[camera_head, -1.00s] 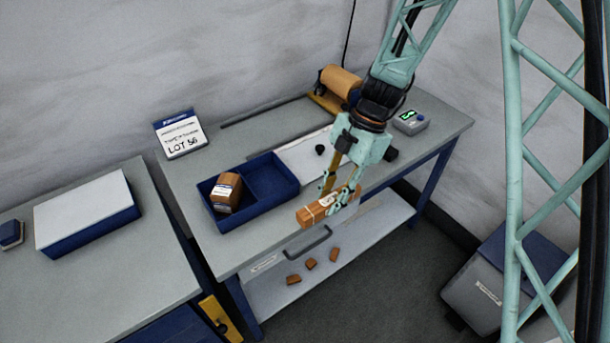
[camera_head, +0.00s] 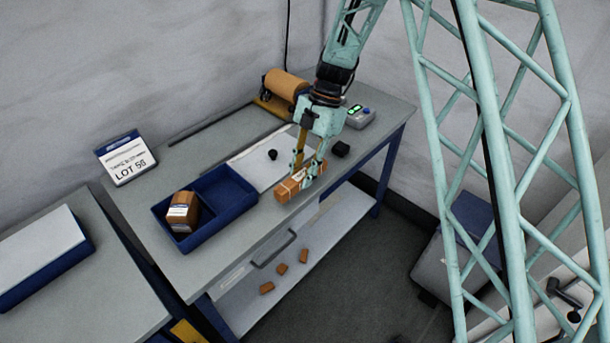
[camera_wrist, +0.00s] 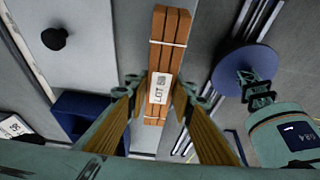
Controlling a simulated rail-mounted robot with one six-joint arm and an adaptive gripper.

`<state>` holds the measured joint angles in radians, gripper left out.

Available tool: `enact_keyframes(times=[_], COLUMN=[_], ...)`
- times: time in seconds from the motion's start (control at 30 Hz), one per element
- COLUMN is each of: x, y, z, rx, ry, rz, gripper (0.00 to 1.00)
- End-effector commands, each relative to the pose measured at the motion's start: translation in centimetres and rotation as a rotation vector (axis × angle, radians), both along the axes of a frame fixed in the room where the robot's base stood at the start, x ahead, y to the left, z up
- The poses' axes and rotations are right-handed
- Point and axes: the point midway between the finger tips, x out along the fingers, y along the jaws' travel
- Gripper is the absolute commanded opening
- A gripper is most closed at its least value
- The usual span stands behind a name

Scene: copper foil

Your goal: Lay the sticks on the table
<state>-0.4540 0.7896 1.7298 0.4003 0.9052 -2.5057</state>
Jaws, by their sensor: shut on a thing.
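A bundle of copper-coloured sticks (camera_head: 288,191), tied with pale bands and bearing a "LOT" label, is in my gripper (camera_head: 310,172). The fingers are shut on the bundle. In the head view it shows over the table's front part, right of the blue tray; I cannot tell if it touches the table (camera_head: 205,258). In the wrist view the bundle (camera_wrist: 168,50) runs away from between my two fingertips (camera_wrist: 160,92), its label between them. A second wrapped copper bundle (camera_head: 181,212) stands in the left compartment of the blue tray (camera_head: 237,217).
A white sheet with a black knob (camera_head: 272,154) lies behind the bundle. A foil roll (camera_head: 287,88) and a grey device with a green display (camera_head: 360,117) stand at the back. A "LOT" sign (camera_head: 126,160) stands at left. Copper pieces (camera_head: 281,269) lie on the lower shelf.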

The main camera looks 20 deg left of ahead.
Motion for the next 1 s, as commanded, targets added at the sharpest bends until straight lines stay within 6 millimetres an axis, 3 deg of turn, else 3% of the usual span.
enact_keyframes(times=[0.23, 0.67, 0.83, 1.0], x=[2.7, 3.0, 3.9, 3.8], y=[0.0, 0.0, 0.0, 0.0], z=[-0.2, -0.2, -0.3, -2.3], rx=[0.0, 0.0, 0.0, -0.001], ry=[-0.001, 0.0, -0.001, 0.001], rz=[0.0, 0.0, 0.0, -0.001], gripper=[0.07, 0.07, 0.07, 0.07])
